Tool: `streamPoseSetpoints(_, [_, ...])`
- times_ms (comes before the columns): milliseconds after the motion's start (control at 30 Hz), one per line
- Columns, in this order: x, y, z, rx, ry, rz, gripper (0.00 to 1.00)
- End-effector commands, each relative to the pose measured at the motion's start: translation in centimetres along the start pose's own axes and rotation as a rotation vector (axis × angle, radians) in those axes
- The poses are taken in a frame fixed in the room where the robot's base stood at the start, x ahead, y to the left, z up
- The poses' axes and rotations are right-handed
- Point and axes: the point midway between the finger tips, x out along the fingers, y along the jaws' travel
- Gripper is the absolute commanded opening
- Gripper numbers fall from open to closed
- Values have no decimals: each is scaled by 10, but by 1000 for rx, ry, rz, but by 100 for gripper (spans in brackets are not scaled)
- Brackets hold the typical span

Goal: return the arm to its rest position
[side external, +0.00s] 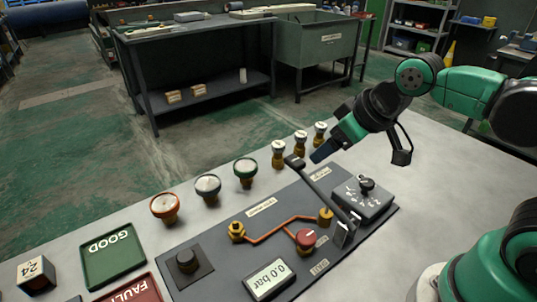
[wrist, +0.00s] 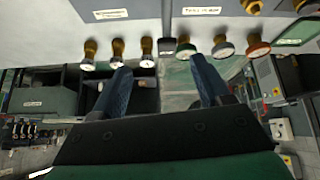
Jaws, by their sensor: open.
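My gripper (side external: 319,154) is above the far edge of the dark panel (side external: 215,243) in the side view, its blue fingers tilted down to the left. In the wrist view my gripper (wrist: 160,64) has its two blue fingers spread with nothing between them. The panel's black lever (side external: 322,187) stands tilted close below the fingers, apparently apart from them. The panel also carries a red knob (side external: 305,238), an orange pipe between brass fittings and a display (side external: 269,279) reading 0.0 bar. A grey box with a dark selector (side external: 366,184) sits at its right.
Three brass fittings (side external: 300,144) with pale tops stand just behind the gripper. Orange-, grey- and green-rimmed gauges (side external: 208,187) stand to their left. A green GOOD tray (side external: 112,256), a red FAULT tray (side external: 130,291) and a 24 block (side external: 36,272) are front left. The white table's right side is clear.

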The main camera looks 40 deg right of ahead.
Motion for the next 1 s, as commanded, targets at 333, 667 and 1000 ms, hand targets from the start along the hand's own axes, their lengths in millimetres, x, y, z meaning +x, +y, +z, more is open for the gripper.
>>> streamPoseSetpoints(333, [2,12,15,149,44,31,70])
streamPoseSetpoints(667, [2,11,14,146,43,30,70])
streamPoseSetpoints(1000, [2,11,14,146,43,30,70])
